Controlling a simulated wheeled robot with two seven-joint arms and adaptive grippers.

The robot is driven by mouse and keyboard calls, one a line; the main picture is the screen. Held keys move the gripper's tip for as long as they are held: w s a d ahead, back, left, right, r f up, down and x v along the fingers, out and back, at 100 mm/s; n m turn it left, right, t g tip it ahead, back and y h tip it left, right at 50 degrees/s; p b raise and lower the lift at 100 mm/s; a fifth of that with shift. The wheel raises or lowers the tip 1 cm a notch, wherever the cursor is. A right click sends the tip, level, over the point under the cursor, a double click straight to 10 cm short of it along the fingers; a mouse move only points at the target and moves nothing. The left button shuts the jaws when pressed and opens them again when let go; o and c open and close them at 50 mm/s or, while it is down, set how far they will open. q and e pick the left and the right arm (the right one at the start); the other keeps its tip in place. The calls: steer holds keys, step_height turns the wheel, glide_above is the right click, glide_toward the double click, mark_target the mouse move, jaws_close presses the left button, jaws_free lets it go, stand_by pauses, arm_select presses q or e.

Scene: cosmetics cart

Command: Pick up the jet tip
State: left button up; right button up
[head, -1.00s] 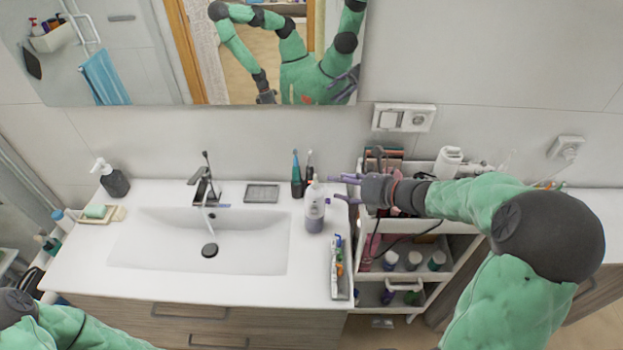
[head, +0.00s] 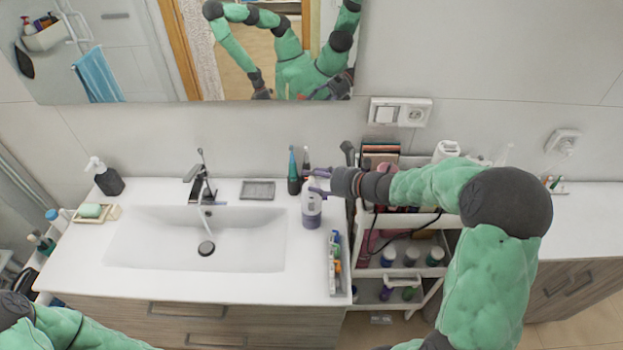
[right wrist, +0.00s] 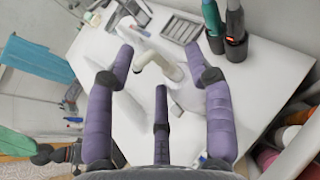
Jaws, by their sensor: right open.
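I cannot make out the jet tip for certain in either view. My right gripper (head: 318,182) is open at the right end of the sink counter, at the top of a clear pump bottle (head: 311,212). In the right wrist view its purple fingers (right wrist: 167,62) spread around the bottle's pale pump head (right wrist: 160,66), with no visible grip on it. A teal electric toothbrush (head: 293,165) stands just behind, and also shows in the right wrist view (right wrist: 212,22). My left gripper is out of view; only part of that arm shows at lower left.
A white cart (head: 400,272) with several small bottles stands right of the counter, partly behind my right arm. A tray of toothbrushes (head: 336,292) lies at the counter's right edge. The faucet (head: 200,185) and a grey soap dish (head: 257,190) are to the left.

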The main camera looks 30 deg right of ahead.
steer(key=c, duration=0.9)
